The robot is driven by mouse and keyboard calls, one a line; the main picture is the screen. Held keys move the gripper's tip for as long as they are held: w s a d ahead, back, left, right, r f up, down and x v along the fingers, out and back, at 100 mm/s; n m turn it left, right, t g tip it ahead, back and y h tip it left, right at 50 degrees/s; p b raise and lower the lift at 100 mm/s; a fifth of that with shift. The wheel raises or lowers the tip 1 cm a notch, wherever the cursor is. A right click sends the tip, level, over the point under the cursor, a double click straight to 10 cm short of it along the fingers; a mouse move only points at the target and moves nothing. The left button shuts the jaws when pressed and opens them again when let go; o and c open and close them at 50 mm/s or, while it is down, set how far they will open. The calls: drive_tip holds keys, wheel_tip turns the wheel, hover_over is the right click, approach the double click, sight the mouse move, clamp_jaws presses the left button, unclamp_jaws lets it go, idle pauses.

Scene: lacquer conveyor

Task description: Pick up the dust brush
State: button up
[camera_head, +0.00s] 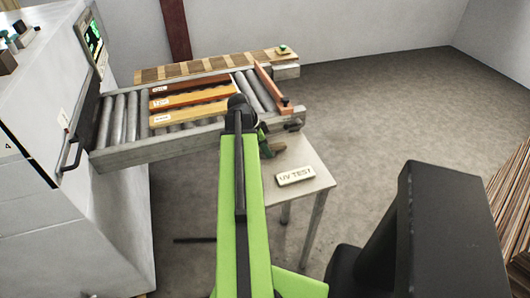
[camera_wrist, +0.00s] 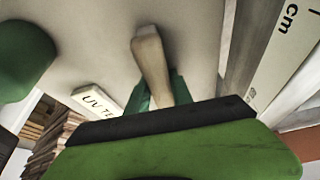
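The dust brush shows in the wrist view with a pale wooden handle (camera_wrist: 152,62) pointing up the picture and a green part (camera_wrist: 168,90) below it, partly hidden by my gripper's near green part. In the head view the brush (camera_head: 277,148) is a small brown and dark green shape on the side table, just right of my arm's end. My gripper (camera_wrist: 88,92) looks open: a dark green rounded tip stands at the upper left, apart from the wide green part along the bottom. The handle shows beyond that wide part; I cannot tell whether they touch.
The side table (camera_head: 318,192) holds a "UV TEST" block (camera_head: 295,176), right of the brush. A roller conveyor (camera_head: 118,120) with several wood strips (camera_head: 190,95) stands behind and left. A white machine (camera_head: 70,200) is at left. A ruler-like strip (camera_wrist: 285,50) lies right of the brush.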

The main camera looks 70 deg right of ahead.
clamp_jaws()
wheel_tip(320, 180, up, 11)
drive_tip(key=p, duration=1)
drive_tip(key=shift+f+p, duration=0.1)
drive_tip(key=shift+p, duration=0.3)
drive_tip(key=shift+f, duration=0.15)
drive_tip(key=shift+o, duration=0.2)
unclamp_jaws()
clamp_jaws()
